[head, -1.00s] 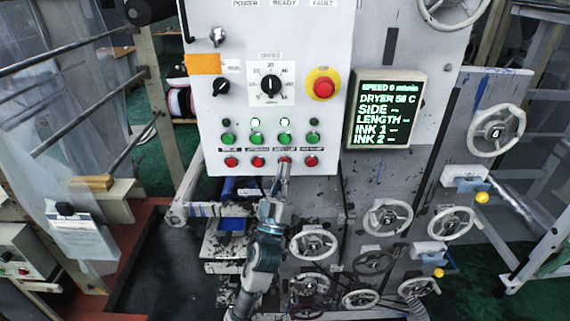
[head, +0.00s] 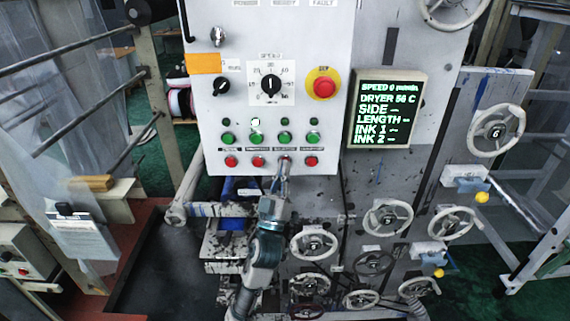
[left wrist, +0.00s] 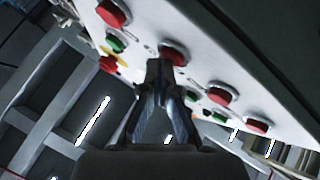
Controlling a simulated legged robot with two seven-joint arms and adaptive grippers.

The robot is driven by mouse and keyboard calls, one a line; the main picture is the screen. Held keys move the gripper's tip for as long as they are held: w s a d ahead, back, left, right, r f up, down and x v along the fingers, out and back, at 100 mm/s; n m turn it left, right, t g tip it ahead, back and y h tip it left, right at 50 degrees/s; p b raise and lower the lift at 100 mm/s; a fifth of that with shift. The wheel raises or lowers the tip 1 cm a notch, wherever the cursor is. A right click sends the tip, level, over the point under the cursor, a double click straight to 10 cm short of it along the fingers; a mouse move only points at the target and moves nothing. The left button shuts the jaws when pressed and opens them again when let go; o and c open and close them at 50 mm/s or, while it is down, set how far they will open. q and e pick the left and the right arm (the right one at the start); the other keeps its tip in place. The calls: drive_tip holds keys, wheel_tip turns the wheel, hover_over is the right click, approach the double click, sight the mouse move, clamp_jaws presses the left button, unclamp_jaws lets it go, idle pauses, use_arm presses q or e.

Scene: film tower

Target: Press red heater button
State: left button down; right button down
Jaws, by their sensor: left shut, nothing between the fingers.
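A white control panel (head: 215,105) carries a row of red buttons below a row of green buttons (head: 284,138). My left gripper (head: 285,168) is shut and empty, its tips at the third red button from the left (head: 285,160). In the left wrist view the closed fingertips (left wrist: 160,68) overlap the lower edge of a red button (left wrist: 174,50); whether they touch it I cannot tell. The small labels are too blurred to read, so I cannot confirm which is the heater. The lamp above the second green button (head: 256,122) is lit. My right gripper is out of view.
A red emergency button (head: 324,87) on yellow and a speed dial (head: 271,86) sit higher on the panel. A dark screen (head: 384,110) with green text is at right. Several handwheels (head: 388,217) stand out below. Other red buttons (head: 311,160) are close beside my gripper.

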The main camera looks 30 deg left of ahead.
use_arm(q)
drive_tip(key=shift+s+d, duration=0.1)
idle(0.3)
drive_tip(key=shift+s+d, duration=0.4)
drive_tip(key=shift+s, duration=0.25)
drive_tip(key=shift+s+d+p, duration=0.15)
drive_tip(key=shift+s+d, duration=0.3)
drive_tip(key=shift+s, duration=0.25)
drive_tip(key=shift+s+d+p, duration=0.15)
drive_tip(key=shift+s+d, duration=0.25)
drive_tip(key=shift+s, duration=0.3)
drive_tip(key=shift+s+d+p, duration=0.15)
drive_tip(key=shift+s+d, duration=0.3)
drive_tip(key=shift+s, duration=0.25)
